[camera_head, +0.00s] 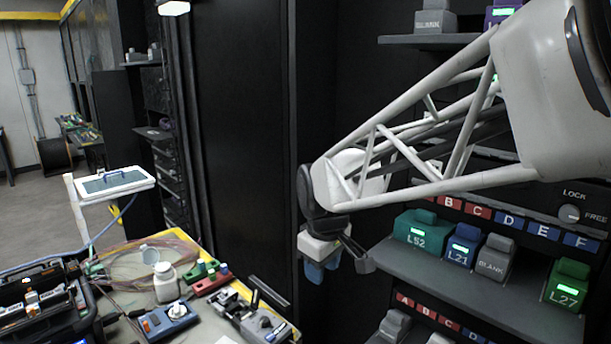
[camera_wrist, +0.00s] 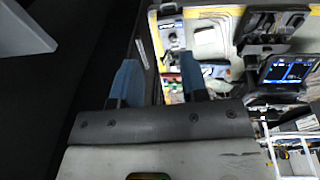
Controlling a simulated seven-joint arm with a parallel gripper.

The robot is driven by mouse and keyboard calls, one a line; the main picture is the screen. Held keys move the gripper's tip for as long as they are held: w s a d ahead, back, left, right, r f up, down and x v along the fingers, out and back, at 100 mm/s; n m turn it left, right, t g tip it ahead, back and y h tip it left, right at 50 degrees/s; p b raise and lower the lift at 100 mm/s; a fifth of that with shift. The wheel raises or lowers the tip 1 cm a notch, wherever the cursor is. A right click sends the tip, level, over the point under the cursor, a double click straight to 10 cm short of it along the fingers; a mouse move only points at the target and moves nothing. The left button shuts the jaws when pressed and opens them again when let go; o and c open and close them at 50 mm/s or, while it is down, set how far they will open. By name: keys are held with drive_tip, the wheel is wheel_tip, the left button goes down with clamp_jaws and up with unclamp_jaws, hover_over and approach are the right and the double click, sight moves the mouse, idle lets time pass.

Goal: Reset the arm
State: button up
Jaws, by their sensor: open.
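My gripper (camera_head: 318,270) hangs at the end of my white lattice arm, in front of the dark cabinet and left of the module shelf. In the wrist view its two blue fingers (camera_wrist: 160,82) stand apart with nothing between them. It is open and empty, and touches nothing that I can see.
The shelf (camera_head: 450,285) at right holds a teal L52 module (camera_head: 420,232), a blue L21 module (camera_head: 462,245), a grey BLANK module (camera_head: 495,260) and a green L27 module (camera_head: 568,285). The workbench at lower left carries a white bottle (camera_head: 166,282) and a blue device (camera_head: 170,318). A lit screen (camera_wrist: 288,70) shows in the wrist view.

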drive_tip(key=s+d+f+m, duration=0.1)
drive_tip(key=s+d+m, duration=0.4)
drive_tip(key=s, duration=0.5)
drive_tip(key=s+d+m+t, duration=0.1)
drive_tip(key=s+d+m, duration=0.4)
drive_tip(key=s+d, duration=0.5)
drive_tip(key=shift+s+f+h, duration=0.3)
drive_tip(key=shift+f, duration=0.05)
drive_tip(key=shift+d, duration=0.1)
